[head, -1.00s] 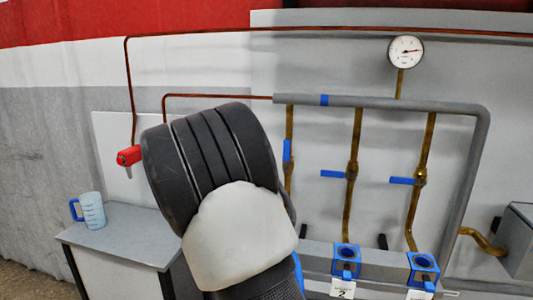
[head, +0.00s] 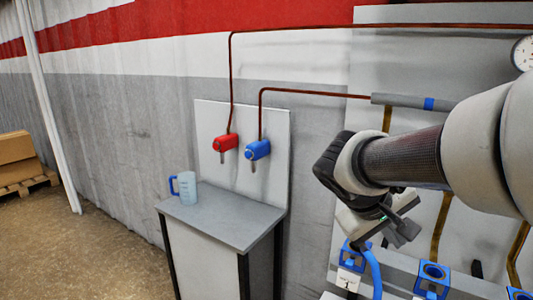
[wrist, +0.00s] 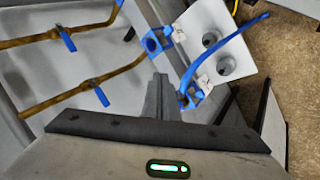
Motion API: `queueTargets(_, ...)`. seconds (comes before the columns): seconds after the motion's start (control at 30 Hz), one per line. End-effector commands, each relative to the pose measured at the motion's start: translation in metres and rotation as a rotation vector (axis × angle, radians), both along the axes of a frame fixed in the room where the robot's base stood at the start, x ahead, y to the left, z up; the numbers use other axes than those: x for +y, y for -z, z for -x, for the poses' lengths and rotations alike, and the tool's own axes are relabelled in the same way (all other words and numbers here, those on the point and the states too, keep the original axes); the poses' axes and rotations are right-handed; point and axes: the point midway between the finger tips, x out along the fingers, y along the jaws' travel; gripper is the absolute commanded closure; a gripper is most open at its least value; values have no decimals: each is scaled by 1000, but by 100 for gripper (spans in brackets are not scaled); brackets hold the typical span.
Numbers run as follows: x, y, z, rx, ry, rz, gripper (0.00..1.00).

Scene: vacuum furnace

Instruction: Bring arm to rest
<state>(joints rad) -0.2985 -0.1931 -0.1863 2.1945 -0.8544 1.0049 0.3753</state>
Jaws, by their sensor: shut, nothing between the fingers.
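My arm reaches in from the right of the head view. My gripper (head: 402,236) hangs below its wrist, over the row of blue fittings at the front of the pipe panel. In the wrist view my gripper's fingers (wrist: 160,82) are together, with nothing between them. They appear close to a blue square fitting (wrist: 153,42) and another blue fitting with a blue hose (wrist: 190,98); I cannot tell whether they touch.
A side table (head: 222,222) holds a blue-handled measuring cup (head: 184,188). A red tap (head: 226,143) and a blue tap (head: 258,150) are on the board behind it. Brass pipes (head: 441,222) stand near my arm. The floor at left (head: 105,255) is clear.

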Motion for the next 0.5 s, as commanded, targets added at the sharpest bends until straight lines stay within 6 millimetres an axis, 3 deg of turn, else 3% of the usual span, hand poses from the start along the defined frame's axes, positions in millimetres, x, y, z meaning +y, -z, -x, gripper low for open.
queueTargets(0.03, 9, 3, 27, -13, 17, -106, 100)
queueTargets(0.2, 50, 15, 80, -50, 24, -366, 100)
queueTargets(0.5, 111, 17, 127, -165, -1, -645, 100)
